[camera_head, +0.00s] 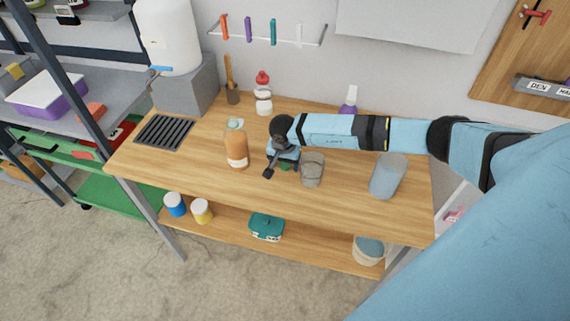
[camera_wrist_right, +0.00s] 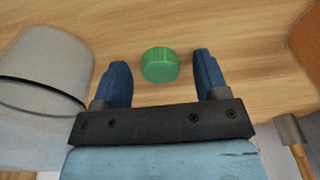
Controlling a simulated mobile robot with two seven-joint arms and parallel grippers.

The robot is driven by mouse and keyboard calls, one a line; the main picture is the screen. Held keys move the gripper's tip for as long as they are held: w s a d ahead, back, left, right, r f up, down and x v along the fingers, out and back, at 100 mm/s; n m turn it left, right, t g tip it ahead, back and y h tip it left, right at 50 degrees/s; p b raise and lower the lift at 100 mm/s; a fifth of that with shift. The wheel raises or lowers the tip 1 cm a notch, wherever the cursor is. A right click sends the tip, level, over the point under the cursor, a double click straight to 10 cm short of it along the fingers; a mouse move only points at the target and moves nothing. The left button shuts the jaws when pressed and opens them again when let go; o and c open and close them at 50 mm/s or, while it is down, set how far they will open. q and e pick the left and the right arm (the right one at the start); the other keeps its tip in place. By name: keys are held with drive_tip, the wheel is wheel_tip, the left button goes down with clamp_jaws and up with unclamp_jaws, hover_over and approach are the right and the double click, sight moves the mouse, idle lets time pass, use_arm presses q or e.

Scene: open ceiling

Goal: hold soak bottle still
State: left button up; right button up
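An orange-brown bottle (camera_head: 237,150) stands upright on the wooden workbench, left of my right gripper; its label is not readable, so I cannot tell whether it is the soak bottle. Its edge shows at the right of the right wrist view (camera_wrist_right: 309,42). My right gripper (camera_head: 277,169) is low over the bench, between this bottle and a clear glass jar (camera_head: 312,171). In the right wrist view its two blue fingers (camera_wrist_right: 160,80) are wide apart. A round green cap (camera_wrist_right: 160,65) lies on the bench between and beyond the fingertips, apart from both. My left gripper is not in view.
A red-capped bottle (camera_head: 263,95), a purple bottle (camera_head: 349,101) and a brush holder (camera_head: 233,95) stand at the back. A dark drain grate (camera_head: 165,133) is at the left. The bench's front strip is clear.

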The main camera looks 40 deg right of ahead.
sight(285, 164)
drive_tip(key=c, duration=0.9)
drive_tip(key=shift+r, duration=0.2)
wheel_tip(285, 164, up, 20)
drive_tip(key=b, duration=0.3)
drive_tip(key=shift+f, duration=0.1)
